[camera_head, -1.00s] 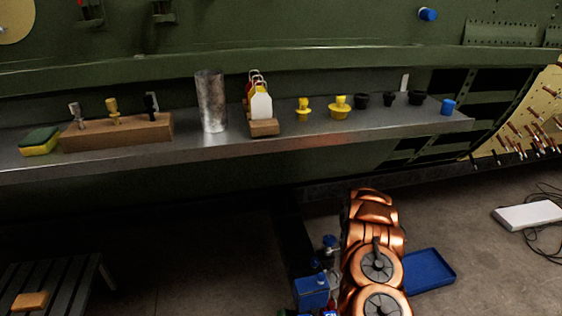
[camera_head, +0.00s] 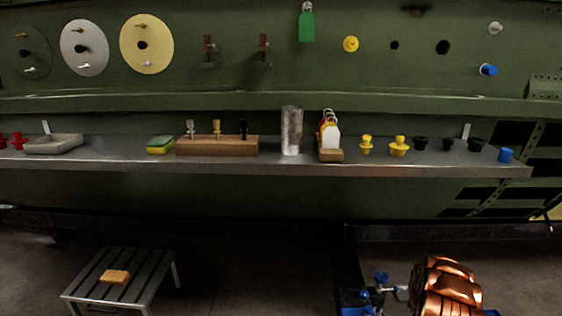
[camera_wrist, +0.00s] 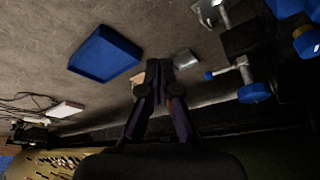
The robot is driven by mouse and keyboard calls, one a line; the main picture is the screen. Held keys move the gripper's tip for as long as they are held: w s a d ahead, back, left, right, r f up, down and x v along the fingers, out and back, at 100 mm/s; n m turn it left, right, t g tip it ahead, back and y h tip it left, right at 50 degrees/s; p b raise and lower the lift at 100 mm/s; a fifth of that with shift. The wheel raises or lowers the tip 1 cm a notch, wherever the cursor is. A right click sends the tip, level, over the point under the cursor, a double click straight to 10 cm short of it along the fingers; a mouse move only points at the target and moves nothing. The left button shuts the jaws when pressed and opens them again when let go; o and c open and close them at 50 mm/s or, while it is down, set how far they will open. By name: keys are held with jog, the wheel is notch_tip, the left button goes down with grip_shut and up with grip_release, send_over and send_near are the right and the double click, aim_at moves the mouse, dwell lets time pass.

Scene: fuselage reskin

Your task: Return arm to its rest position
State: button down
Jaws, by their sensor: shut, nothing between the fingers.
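My gripper (camera_wrist: 158,80) shows in the wrist view with its dark fingers together and nothing held between them. It points out over the grey floor, apart from any object. In the head view, my copper-coloured arm (camera_head: 450,290) is folded low at the bottom right, below the shelf. The gripper itself is not visible in the head view.
A metal shelf (camera_head: 300,169) with plugs, tags, a cylinder and a wooden block runs along the green fuselage wall. A slatted stool (camera_head: 140,290) stands at lower left. A blue tray (camera_wrist: 104,55) lies on the floor. Blue-knobbed fittings (camera_head: 381,278) are near my arm.

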jog(key=s+a+r+n+y, duration=0.1)
jog(key=a+r, duration=0.9)
jog(key=r, duration=0.2)
jog(key=s+a+r+n+g+y, duration=0.2)
jog(key=s+a+r+n, duration=0.1)
jog(key=s+a+r, duration=1)
jog(key=s+a+r+n+g, duration=0.1)
jog(key=s+a+r, duration=0.3)
jog(key=s, duration=0.8)
jog(key=s+a+r+n+g, duration=0.2)
jog(key=s+r, duration=0.3)
jog(key=s, duration=0.6)
jog(key=s+a+r+n+g, duration=0.15)
jog(key=s+r, duration=0.35)
jog(key=s, duration=0.7)
notch_tip(320, 180, up, 25)
jog(key=s+a+t+p, duration=0.1)
jog(key=p, duration=2.3)
jog(key=shift+s+r+m, duration=0.2)
jog(key=shift+s+m, duration=0.15)
